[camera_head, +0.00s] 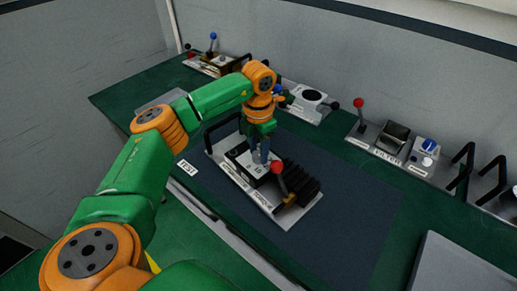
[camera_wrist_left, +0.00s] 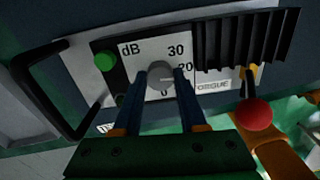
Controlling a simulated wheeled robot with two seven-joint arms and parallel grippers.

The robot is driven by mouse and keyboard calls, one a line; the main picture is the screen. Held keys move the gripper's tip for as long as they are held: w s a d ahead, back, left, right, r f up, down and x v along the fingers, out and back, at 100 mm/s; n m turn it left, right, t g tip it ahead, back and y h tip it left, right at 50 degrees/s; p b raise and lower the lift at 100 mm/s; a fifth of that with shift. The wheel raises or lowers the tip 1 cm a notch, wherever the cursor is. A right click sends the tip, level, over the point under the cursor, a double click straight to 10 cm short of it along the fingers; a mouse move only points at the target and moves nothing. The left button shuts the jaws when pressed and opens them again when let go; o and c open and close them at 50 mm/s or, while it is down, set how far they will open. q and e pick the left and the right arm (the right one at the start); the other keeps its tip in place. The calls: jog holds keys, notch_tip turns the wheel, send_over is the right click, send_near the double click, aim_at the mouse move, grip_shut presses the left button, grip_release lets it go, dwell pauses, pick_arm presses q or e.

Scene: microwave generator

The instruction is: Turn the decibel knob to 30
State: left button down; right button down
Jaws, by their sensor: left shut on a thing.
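The decibel knob (camera_wrist_left: 160,74) is a small grey round knob on a light panel marked dB, with 30, 20 and 0 printed around it in the left wrist view. A pale mark on its face seems to point right, toward the 20, though it is small. My left gripper (camera_wrist_left: 161,82) is shut on the knob, one finger on each side. In the head view my left gripper (camera_head: 261,158) reaches down onto the microwave generator unit (camera_head: 236,172) and hides the knob. My right gripper is not in view.
The unit has a red-ball lever (camera_head: 277,168), black fins (camera_head: 303,184), a green button (camera_wrist_left: 105,61) and a black handle (camera_wrist_left: 55,95) close to the gripper. Other devices, including the filter panel (camera_head: 388,147), stand along the back. The dark mat (camera_head: 345,225) at right is clear.

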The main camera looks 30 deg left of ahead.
pick_arm(q)
jog(key=n, duration=0.5)
jog(key=shift+n, duration=0.3)
jog(key=shift+f+n+p, duration=0.1)
jog(key=shift+n+p, duration=0.35)
jog(key=shift+n, duration=1.65)
jog(key=shift+c, duration=2.2)
grip_release()
